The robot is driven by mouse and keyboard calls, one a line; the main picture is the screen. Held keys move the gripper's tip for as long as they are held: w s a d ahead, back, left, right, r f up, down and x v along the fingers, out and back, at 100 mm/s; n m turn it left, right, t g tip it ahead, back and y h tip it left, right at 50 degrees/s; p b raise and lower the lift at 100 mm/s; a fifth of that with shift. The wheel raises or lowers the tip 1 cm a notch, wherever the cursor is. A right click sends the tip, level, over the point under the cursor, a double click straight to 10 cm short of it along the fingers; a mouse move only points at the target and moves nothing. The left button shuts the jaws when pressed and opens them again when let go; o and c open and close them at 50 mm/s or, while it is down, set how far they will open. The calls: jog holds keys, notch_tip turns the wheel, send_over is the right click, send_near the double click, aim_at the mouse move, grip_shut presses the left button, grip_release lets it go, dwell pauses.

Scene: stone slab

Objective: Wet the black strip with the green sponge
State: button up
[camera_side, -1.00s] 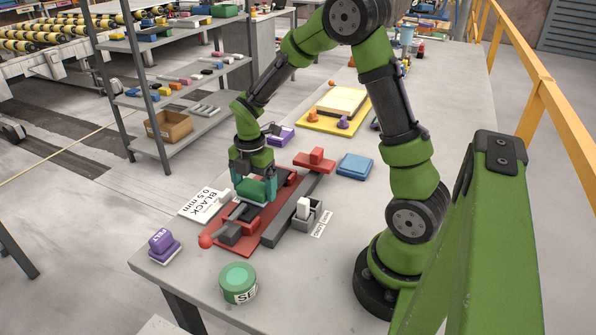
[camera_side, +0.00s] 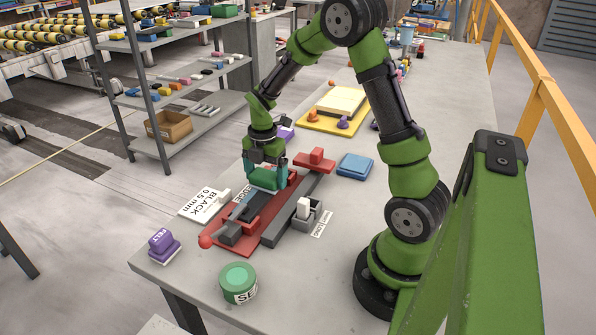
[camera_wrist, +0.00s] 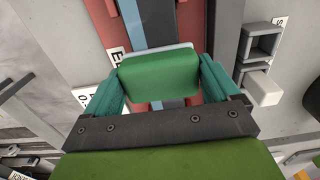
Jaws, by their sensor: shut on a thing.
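My gripper (camera_side: 264,172) is shut on the green sponge (camera_side: 264,180), low over the far half of the red fixture (camera_side: 262,224). In the wrist view the sponge (camera_wrist: 158,77) sits between the two teal fingers, with a pale edge along its far side. The black strip (camera_side: 243,207) lies lengthwise in the fixture. In the wrist view a blue-grey band (camera_wrist: 152,18) runs beside a darker one and passes under the sponge. The sponge covers part of it, and I cannot tell whether they touch.
A white card (camera_side: 204,204) marked BLACK 0.5 mm lies left of the fixture. A purple felt block (camera_side: 163,246) and a round green tin (camera_side: 238,281) stand nearer the front edge. A blue pad (camera_side: 355,165) and yellow tray (camera_side: 322,122) lie behind. A grey holder (camera_side: 309,214) stands right.

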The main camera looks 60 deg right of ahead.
aim_at(256, 198)
jog(key=a, duration=0.5)
jog(key=shift+a, duration=0.35)
jog(key=shift+d, duration=3.8)
jog(key=a, duration=0.7)
jog(key=shift+a, duration=0.2)
jog(key=shift+d, duration=3.25)
jog(key=shift+d+r, duration=0.2)
jog(key=shift+r, duration=0.4)
jog(key=shift+d+r, duration=0.15)
jog(key=shift+r, duration=3.3)
jog(key=shift+f, duration=0.1)
